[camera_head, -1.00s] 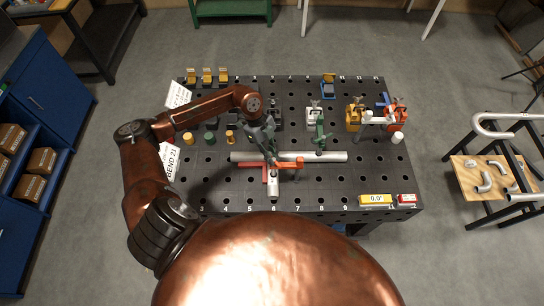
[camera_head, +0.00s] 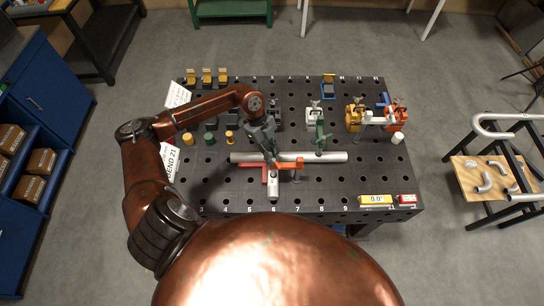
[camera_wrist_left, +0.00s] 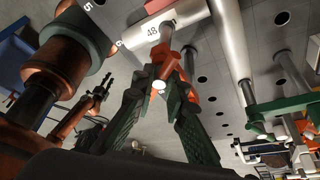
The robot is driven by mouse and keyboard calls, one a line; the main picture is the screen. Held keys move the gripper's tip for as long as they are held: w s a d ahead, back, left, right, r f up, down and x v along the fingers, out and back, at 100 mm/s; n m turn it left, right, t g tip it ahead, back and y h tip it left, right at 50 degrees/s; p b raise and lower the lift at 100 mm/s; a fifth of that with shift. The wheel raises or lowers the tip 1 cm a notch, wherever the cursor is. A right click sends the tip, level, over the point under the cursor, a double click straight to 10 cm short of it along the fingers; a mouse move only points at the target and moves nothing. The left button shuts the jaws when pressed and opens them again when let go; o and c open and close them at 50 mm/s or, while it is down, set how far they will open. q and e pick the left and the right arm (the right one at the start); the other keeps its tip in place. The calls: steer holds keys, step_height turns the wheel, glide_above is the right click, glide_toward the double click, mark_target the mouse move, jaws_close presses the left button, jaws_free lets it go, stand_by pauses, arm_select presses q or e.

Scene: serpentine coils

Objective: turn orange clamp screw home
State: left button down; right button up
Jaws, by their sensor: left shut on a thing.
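My left gripper (camera_head: 271,158) reaches down over the clamp from the left. It also shows in the left wrist view (camera_wrist_left: 168,78), shut on the screw end, with a small white round tip just below. The fingers partly hide the screw. A dark forked part on a copper arm, apparently my right gripper (camera_wrist_left: 102,88), shows small at left of the wrist view.
The long silver tube (camera_head: 335,156) runs across the table, with a short tube (camera_head: 273,188) in front. A green clamp (camera_head: 320,135) stands right of my gripper. Yellow (camera_head: 354,117) and orange (camera_head: 398,113) fixtures stand at the right. The front right middle is clear.

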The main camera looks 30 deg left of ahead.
stand_by(0.8)
arm_select(q)
steer(key=c, duration=1.9)
jaws_free()
steer(key=shift+c, duration=0.2)
steer(key=v, duration=1.2)
steer(key=shift+a, duration=0.1)
steer(key=shift+c, duration=0.4)
